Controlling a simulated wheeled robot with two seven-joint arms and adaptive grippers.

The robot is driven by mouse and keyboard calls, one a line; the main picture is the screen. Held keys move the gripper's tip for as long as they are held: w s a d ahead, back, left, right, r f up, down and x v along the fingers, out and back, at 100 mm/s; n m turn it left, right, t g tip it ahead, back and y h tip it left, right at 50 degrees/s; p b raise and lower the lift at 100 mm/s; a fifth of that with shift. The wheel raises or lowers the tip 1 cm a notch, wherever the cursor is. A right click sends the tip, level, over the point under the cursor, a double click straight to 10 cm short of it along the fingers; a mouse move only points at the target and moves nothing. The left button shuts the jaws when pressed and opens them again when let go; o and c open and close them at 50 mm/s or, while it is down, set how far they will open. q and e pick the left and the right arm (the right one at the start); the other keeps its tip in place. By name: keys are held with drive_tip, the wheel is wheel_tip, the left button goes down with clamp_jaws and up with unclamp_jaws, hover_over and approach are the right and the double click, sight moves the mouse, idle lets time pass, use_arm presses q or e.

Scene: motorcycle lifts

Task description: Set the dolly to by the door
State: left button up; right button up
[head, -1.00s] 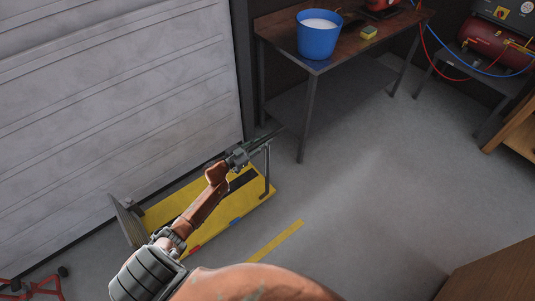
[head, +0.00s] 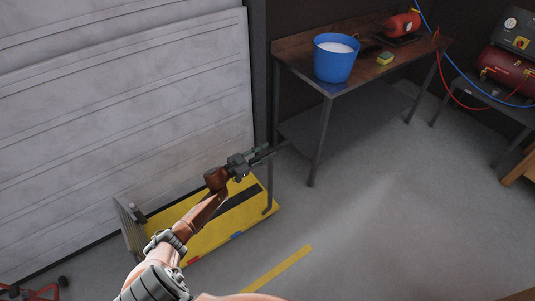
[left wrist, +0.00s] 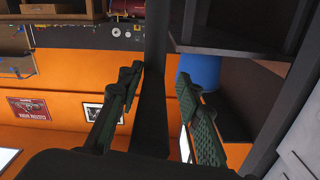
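The dolly (head: 196,243) is a low yellow platform with a dark strip, standing on the floor against the pale ribbed door. A thin dark upright (head: 270,190) shows at its right end and a grey panel (head: 131,232) at its left end. My left gripper (head: 263,153) is above the dolly's right end, close to the top of that upright. In the left wrist view its two green-padded fingers (left wrist: 155,110) are apart, with a dark bar (left wrist: 154,60) running between them; I cannot tell whether they touch it. My right gripper is not in view.
A metal-legged workbench (head: 400,70) stands just right of the dolly, holding a blue bucket (head: 334,62) and a yellow sponge (head: 385,58). A yellow floor stripe (head: 280,268) lies in front. A red-framed object (head: 45,292) is at lower left. Open floor lies to the right.

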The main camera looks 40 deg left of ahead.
use_arm(q)
drive_tip(key=shift+o, duration=0.4)
drive_tip(key=shift+f, duration=0.1)
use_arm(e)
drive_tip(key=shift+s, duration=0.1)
use_arm(q)
drive_tip(key=shift+s, duration=0.15)
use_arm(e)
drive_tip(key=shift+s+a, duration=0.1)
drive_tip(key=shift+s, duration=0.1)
use_arm(q)
drive_tip(key=v, duration=1.1)
drive_tip(key=shift+s, duration=0.35)
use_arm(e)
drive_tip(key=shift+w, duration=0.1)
use_arm(q)
drive_tip(key=shift+a, duration=0.15)
